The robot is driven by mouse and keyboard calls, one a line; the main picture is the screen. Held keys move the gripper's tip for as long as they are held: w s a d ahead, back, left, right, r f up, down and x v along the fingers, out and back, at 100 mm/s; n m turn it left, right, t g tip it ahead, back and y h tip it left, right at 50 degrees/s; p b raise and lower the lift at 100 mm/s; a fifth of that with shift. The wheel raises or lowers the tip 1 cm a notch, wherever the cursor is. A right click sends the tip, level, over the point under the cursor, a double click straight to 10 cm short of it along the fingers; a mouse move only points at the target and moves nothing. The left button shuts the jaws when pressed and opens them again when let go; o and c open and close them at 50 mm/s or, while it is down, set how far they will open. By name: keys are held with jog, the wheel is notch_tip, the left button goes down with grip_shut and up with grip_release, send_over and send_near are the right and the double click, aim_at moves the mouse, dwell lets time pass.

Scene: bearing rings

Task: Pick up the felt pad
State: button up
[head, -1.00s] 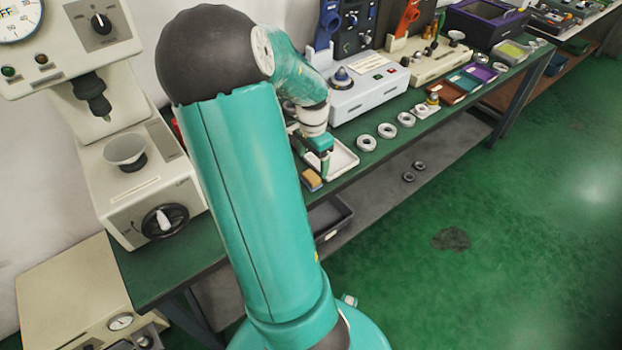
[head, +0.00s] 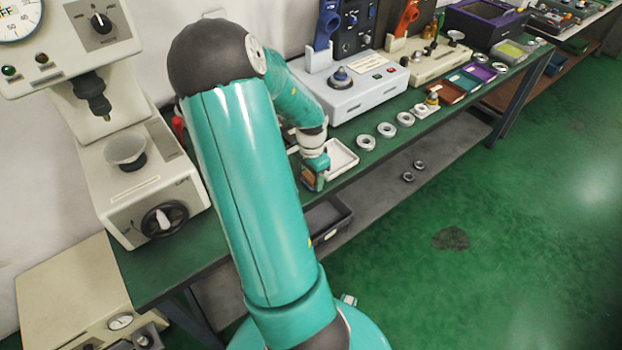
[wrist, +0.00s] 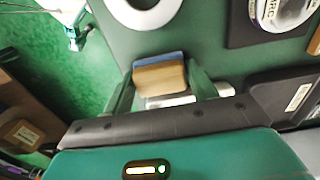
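The felt pad is a small tan block with a blue-grey layer along one side. In the wrist view the pad (wrist: 160,76) lies between the two fingers of my gripper (wrist: 161,72), one finger on each side. The fingers are apart and look open; I cannot tell whether they touch the pad's sides. In the head view my gripper (head: 314,176) is down at the bench's front edge, over the pad, and mostly hides it.
A white tray (head: 345,162) stands right beside my gripper on the green bench. Several bearing rings (head: 388,130) lie further right. A grey control box (head: 372,92) stands behind. A dark bin (head: 328,219) sits on the shelf below the bench.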

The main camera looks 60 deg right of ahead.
aim_at(311, 175)
jog(key=c, duration=0.5)
jog(key=shift+r, duration=0.55)
notch_tip(311, 175, up, 2)
jog(key=shift+r, duration=0.2)
jog(key=shift+s+a+r, duration=1.45)
jog(key=shift+a+r, duration=0.15)
jog(key=shift+a, duration=0.2)
jog(key=shift+s+a+r, duration=1.5)
jog(key=shift+a+r, duration=0.05)
jog(key=shift+a, duration=0.3)
jog(key=shift+s+a+r, duration=1.45)
jog(key=shift+a+r, duration=0.15)
jog(key=shift+a, duration=0.2)
jog(key=shift+o, duration=0.7)
